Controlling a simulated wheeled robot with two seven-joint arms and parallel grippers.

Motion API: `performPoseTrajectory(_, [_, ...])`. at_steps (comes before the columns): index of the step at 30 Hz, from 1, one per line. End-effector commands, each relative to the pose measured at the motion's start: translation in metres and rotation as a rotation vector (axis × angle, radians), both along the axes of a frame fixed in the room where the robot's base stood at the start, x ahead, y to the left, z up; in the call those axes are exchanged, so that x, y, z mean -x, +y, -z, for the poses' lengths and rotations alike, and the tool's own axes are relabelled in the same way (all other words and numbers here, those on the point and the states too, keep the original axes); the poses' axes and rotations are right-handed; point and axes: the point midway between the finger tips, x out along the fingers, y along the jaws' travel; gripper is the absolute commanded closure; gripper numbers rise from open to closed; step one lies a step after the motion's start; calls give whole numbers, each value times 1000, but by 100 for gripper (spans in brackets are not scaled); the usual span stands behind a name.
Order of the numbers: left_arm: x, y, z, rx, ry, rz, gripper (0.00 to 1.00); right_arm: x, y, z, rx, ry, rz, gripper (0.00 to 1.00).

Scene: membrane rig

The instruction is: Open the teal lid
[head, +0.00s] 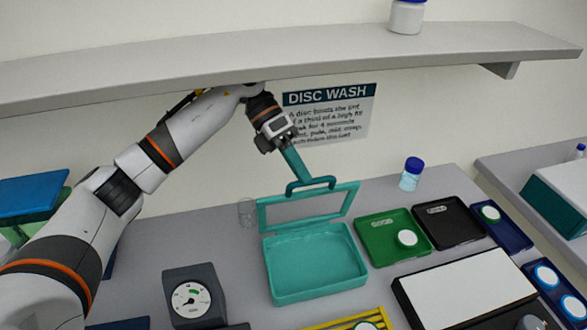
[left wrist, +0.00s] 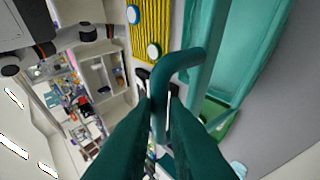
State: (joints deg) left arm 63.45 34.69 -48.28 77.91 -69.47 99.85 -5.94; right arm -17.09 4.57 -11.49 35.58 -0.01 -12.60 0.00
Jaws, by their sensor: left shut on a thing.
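The teal lid (head: 350,200) is a frame with a clear-looking middle. It stands raised and steeply tilted at the back edge of the teal box (head: 315,268), whose inside shows open and empty. My left gripper (head: 299,177) has long teal fingers and is shut on the lid's dark teal bar handle (head: 312,184) at its upper edge. In the left wrist view the two fingers (left wrist: 161,100) close around the handle (left wrist: 186,60), with the teal box (left wrist: 240,40) behind it. My right gripper is in neither view.
A grey shelf (head: 250,58) runs above my left arm. A dial gauge (head: 192,297) stands at front left, and a clear cup (head: 246,212) left of the lid. A green tray (head: 380,242), black tray (head: 445,225) and blue-capped jar (head: 411,176) are to the right.

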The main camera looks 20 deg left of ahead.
Motion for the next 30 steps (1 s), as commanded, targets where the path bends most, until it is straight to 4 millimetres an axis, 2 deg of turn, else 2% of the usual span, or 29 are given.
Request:
performPoseTrajectory(1, [0, 4, 13, -25, 11, -8, 100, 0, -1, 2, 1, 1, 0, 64])
performPoseTrajectory(10, [0, 4, 13, -27, 11, -9, 100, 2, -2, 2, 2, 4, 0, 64])
performPoseTrajectory(11, [0, 4, 13, -27, 11, -9, 83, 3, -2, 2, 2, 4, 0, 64])
performPoseTrajectory(14, [0, 4, 12, -25, 10, -8, 66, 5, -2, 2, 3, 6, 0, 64])
performPoseTrajectory(30, [0, 1, 7, -16, 2, -3, 66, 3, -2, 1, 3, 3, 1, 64])
